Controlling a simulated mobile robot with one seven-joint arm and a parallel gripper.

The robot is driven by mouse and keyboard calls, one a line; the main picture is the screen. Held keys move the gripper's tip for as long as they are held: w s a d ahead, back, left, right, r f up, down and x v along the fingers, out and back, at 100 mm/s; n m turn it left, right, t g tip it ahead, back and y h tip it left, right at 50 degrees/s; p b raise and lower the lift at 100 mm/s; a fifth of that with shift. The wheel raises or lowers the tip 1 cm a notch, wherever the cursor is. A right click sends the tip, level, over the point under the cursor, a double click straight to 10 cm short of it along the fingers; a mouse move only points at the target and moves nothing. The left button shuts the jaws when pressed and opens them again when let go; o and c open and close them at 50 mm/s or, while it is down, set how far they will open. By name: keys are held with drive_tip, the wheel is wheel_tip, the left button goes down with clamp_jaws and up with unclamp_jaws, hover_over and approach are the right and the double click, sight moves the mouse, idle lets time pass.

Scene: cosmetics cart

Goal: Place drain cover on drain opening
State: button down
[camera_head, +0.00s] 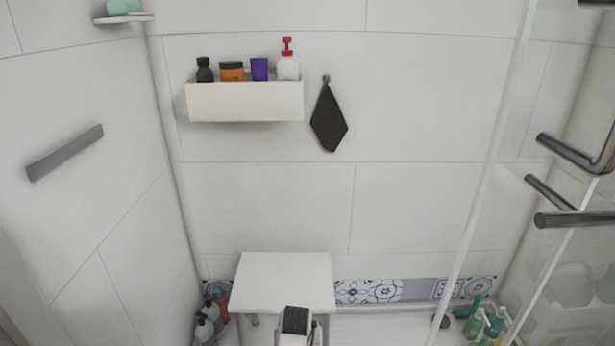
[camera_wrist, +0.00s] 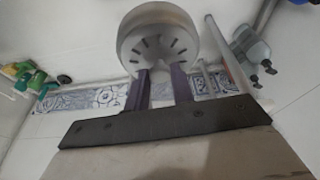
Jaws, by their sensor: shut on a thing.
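The drain cover (camera_wrist: 158,28) is a round, light-grey metal disc with dark slots, at the top middle of the wrist view. My gripper (camera_wrist: 158,88) has its two dark fingers shut on the cover's near side. The cover is held tilted, with its slotted face partly toward the camera. I cannot make out the cover in the head view, where only a black-and-white part of my arm shows at the bottom edge. The drain opening is not visible in either view.
A white stool (camera_head: 285,278) stands by the back wall. Bottles (camera_head: 211,318) are on the floor left of it, and green bottles (camera_head: 487,322) stand at the right corner. Glass panels with metal handles (camera_head: 567,152) are at right. A wall shelf (camera_head: 244,102) holds toiletries.

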drive_tip(key=shift+m, duration=0.5)
drive_tip(key=s+d+f, duration=0.2)
drive_tip(key=s+f, duration=0.1)
drive_tip(key=shift+d+f, duration=0.25)
drive_tip(key=shift+d, duration=0.15)
drive_tip(key=s+f, duration=0.4)
drive_tip(key=f, duration=0.1)
drive_tip(key=shift+s+f, duration=0.25)
drive_tip(key=shift+s, duration=0.05)
drive_tip(key=shift+a, duration=0.1)
